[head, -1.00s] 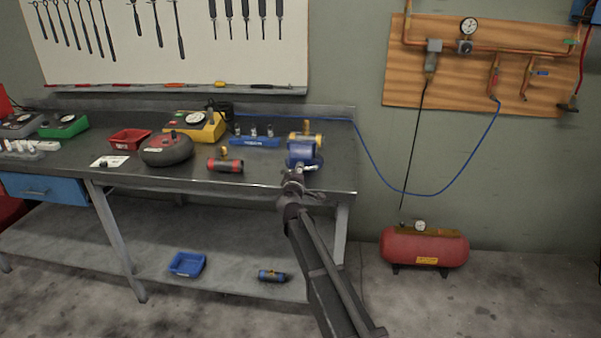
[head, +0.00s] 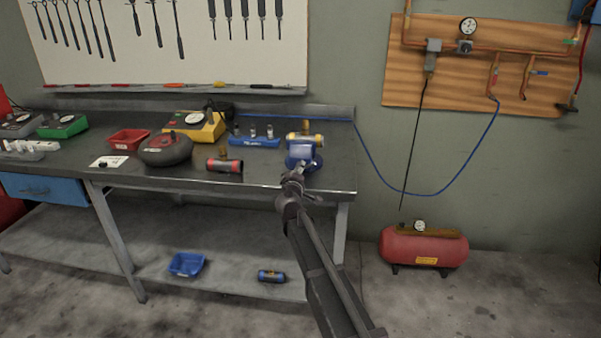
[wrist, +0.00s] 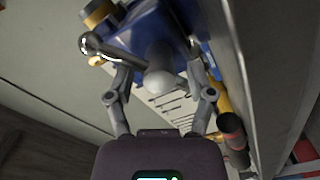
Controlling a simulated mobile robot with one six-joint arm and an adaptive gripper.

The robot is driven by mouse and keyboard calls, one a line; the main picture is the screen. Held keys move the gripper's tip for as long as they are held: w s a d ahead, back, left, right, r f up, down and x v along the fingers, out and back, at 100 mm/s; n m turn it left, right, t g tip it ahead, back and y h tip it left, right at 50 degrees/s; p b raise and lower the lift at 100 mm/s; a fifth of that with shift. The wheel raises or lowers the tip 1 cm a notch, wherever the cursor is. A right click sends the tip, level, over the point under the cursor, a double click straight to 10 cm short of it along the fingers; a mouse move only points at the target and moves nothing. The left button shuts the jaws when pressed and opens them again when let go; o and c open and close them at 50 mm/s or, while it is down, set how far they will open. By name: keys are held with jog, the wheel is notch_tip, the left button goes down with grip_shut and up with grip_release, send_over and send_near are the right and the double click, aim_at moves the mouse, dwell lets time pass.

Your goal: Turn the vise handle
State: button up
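The blue vise (head: 302,156) stands at the right front of the workbench with a brass-coloured piece (head: 305,139) at its top. In the wrist view the vise body (wrist: 152,30) fills the top middle. Its grey handle bar (wrist: 108,50) runs slantwise to a round end at the upper left. The rounded screw end (wrist: 160,80) points toward me. My gripper (wrist: 163,75) is open around the screw end, with a finger on either side. Contact with the handle is unclear. In the head view my gripper (head: 294,177) is just in front of the vise.
A red air tank (head: 424,248) stands on the floor at right. The bench front edge passes close below my gripper.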

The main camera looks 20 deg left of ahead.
jog(key=shift+s+d, duration=0.1)
jog(key=shift+s, duration=0.1)
jog(key=shift+s+d, duration=0.15)
jog(key=shift+s, duration=0.4)
jog(key=v, duration=1)
jog(key=shift+s, duration=0.3)
jog(key=n, duration=1.1)
jog(key=shift+s+n, duration=0.1)
jog(key=shift+n, duration=0.2)
